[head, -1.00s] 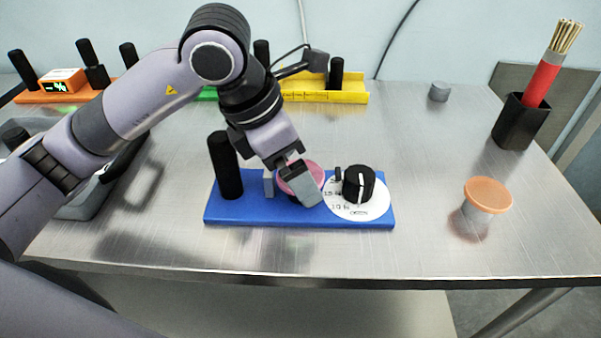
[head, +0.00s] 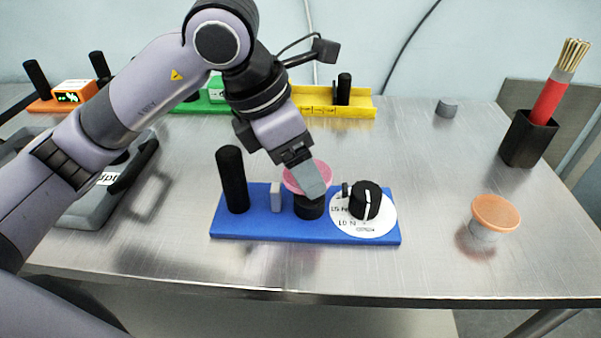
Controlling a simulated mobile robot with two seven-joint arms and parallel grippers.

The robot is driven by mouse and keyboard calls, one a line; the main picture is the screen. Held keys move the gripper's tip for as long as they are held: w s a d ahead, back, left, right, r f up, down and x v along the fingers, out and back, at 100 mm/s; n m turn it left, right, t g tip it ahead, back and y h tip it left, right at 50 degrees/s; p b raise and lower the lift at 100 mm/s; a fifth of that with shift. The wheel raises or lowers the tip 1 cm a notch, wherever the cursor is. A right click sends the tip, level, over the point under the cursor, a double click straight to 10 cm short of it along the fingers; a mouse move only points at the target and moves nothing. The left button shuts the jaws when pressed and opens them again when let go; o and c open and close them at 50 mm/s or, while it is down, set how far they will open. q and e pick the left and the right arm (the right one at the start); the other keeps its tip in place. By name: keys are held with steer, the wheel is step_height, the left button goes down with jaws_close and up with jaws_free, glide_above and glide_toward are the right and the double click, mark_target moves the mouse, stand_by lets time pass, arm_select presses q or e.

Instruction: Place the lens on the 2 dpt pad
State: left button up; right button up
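A pink round lens (head: 296,181) is at the fingers of my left gripper (head: 309,182). The fingers look shut on its edge and partly cover it. The lens appears just above a short black round post (head: 309,208) on the blue module (head: 260,231); whether a small gap separates them is hard to tell. I can make out no "2 dpt" label. A bare grey round pad (head: 447,107) stands at the back right of the table. An orange disc (head: 496,211) sits on a pale round stand at the right. My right gripper is not in view.
The blue module carries a black handle (head: 232,180), a grey block (head: 276,197) and a black dial (head: 366,200). A black cup (head: 527,140) of rods stands at the right. Yellow (head: 345,104), green and orange modules line the back. The table's middle right is clear.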

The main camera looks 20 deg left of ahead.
arm_select(q)
step_height(320, 180, up, 17)
steer(key=p, duration=0.1)
steer(key=shift+f, duration=0.1)
